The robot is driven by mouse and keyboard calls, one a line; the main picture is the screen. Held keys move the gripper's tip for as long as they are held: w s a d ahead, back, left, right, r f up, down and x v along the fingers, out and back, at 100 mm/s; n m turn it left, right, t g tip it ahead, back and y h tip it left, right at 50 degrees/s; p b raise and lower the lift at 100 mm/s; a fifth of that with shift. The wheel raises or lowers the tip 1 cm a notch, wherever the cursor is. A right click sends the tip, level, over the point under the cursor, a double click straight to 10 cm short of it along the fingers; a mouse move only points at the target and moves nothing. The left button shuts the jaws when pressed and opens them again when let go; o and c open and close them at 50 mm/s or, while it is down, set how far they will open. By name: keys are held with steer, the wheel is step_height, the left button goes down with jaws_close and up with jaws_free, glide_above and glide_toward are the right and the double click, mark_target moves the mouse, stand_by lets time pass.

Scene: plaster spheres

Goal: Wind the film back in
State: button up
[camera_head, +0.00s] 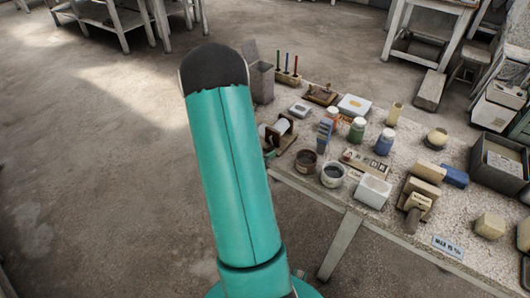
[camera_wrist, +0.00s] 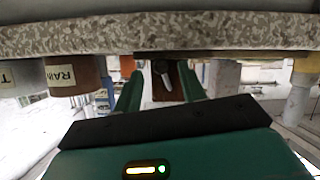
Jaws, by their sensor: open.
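A small device with a pale roll between dark brown end plates (camera_head: 279,131) stands at the table's left end in the head view, partly beside my arm. In the wrist view, which looks upside down, a brown block with a silver crank-like handle (camera_wrist: 162,72) shows in the middle. It seems to be the same device. My gripper (camera_wrist: 160,84) is open, with a green finger on each side of the handle. I cannot tell whether either finger touches it. The film itself is not clear. My arm hides most of the gripper in the head view.
The speckled table (camera_head: 330,205) is crowded. Two round pots (camera_head: 332,175) stand right of the device, with a blue block-like item (camera_head: 324,135) behind them. A rack of coloured sticks (camera_head: 288,72) stands at the back. The floor left of the table is clear.

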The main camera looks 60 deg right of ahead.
steer(key=shift+d+f, duration=0.2)
steer(key=shift+d, duration=0.25)
jaws_close()
steer(key=shift+w+m+t, duration=0.2)
steer(key=shift+m+t, duration=0.3)
jaws_free()
steer(key=v, duration=1.3)
steer(key=shift+a, duration=0.4)
